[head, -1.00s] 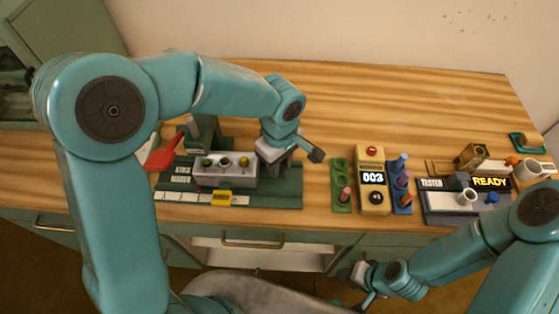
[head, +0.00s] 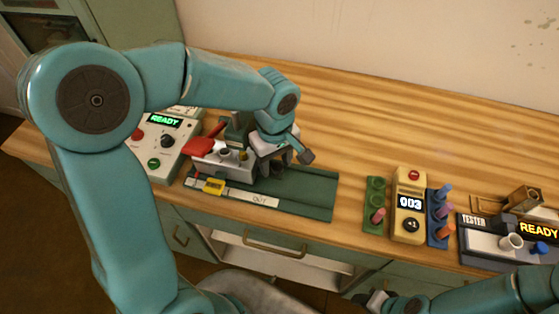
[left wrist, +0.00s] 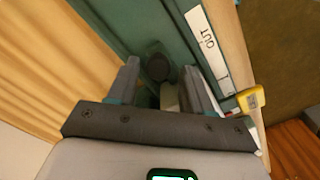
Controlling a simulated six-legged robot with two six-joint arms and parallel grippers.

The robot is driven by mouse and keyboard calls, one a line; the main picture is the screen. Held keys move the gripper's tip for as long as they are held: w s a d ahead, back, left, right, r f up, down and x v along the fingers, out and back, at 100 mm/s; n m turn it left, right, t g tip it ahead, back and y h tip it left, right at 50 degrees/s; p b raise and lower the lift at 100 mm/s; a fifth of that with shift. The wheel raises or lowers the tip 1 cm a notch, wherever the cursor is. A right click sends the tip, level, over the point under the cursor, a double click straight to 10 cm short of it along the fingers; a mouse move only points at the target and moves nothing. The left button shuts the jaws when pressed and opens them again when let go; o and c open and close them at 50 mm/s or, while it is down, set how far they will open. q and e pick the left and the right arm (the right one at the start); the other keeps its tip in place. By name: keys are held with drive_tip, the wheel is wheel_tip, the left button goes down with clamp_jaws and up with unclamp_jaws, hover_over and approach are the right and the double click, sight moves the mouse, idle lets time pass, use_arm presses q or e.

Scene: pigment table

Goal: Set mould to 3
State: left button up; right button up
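The mould (head: 236,170) is a grey block with coloured-topped holes on the green stick-maker base (head: 315,190), towards its left end. The yellow pointer (head: 213,186) sits at the white scale strip (head: 250,197); its number is too small to read. The pointer also shows in the left wrist view (left wrist: 250,100). My left gripper (head: 275,168) is at the mould's right end. In the left wrist view its fingers (left wrist: 161,75) stand either side of a dark-knobbed handle (left wrist: 158,66); contact is partly hidden. My right gripper (head: 375,301) is low at the front, its fingers unclear.
A control box (head: 160,145) reading READY stands left, beside a red lever (head: 203,146). To the right are a green rack (head: 375,195), a yellow counter (head: 409,230) showing 003, a blue rack (head: 437,238) and a tester (head: 480,240). The table behind is clear.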

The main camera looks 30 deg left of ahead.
use_arm(q)
drive_tip(key=shift+s+a, duration=0.1)
drive_tip(key=shift+d+r, duration=0.1)
drive_tip(key=shift+d, duration=0.1)
wheel_tip(320, 180, up, 16)
drive_tip(key=shift+p, duration=0.35)
drive_tip(key=shift+s+a, duration=0.1)
drive_tip(key=shift+a, duration=0.05)
idle(0.4)
